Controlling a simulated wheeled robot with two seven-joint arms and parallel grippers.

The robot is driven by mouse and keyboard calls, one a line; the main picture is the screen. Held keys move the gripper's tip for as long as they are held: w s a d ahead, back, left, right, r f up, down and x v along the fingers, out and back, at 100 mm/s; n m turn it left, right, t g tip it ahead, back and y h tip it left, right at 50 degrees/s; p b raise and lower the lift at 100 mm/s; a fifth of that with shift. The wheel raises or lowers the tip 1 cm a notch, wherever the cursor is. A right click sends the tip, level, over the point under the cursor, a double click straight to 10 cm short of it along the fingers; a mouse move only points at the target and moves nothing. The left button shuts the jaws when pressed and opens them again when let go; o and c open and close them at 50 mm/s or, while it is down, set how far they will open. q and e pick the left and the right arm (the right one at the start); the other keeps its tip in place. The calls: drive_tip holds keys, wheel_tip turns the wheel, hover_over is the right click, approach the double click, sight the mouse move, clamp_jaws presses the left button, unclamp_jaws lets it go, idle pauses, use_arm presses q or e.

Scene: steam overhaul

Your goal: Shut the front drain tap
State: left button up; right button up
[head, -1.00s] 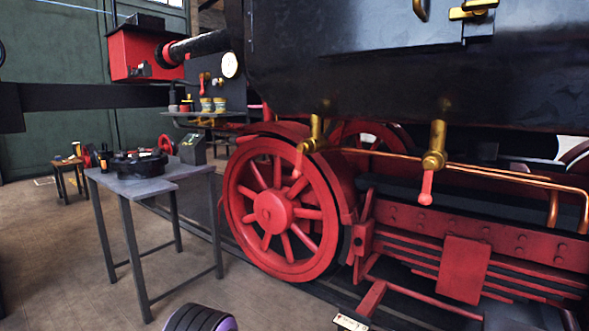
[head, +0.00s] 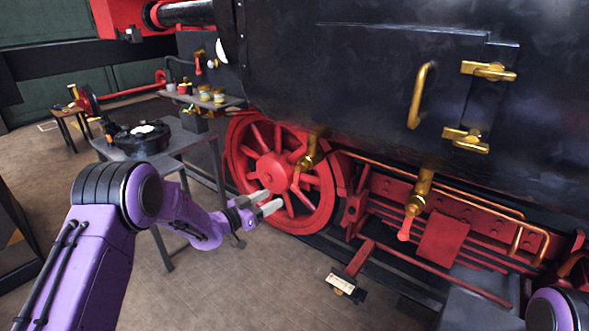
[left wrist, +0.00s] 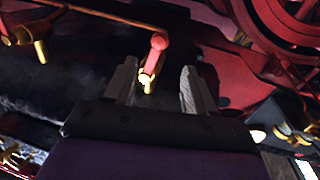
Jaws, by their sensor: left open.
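Two brass drain taps with red levers hang under the black boiler side. The left tap (head: 309,152) is in front of the red wheel, and its lever is hard to tell from the wheel. The right tap (head: 421,190) has its lever hanging down and slightly left. My left gripper (head: 272,200) is open and empty, below and left of the left tap. In the left wrist view a red-levered brass tap (left wrist: 148,77) shows between the two open fingers, beyond them. I cannot tell whether they touch it. My right gripper is out of view.
A large red wheel (head: 280,178) stands behind my left gripper. A grey table (head: 175,143) with a dark round part on it is at the left. Copper pipes (head: 470,203) and red framing run along the engine's lower side. The floor in front is largely clear.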

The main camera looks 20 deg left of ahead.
sight(294, 188)
use_arm(q)
drive_tip(key=p+x, duration=0.2)
drive_tip(key=x, duration=0.8)
drive_tip(key=shift+w+d+f, duration=0.1)
drive_tip(key=shift+w+d, duration=0.1)
clamp_jaws()
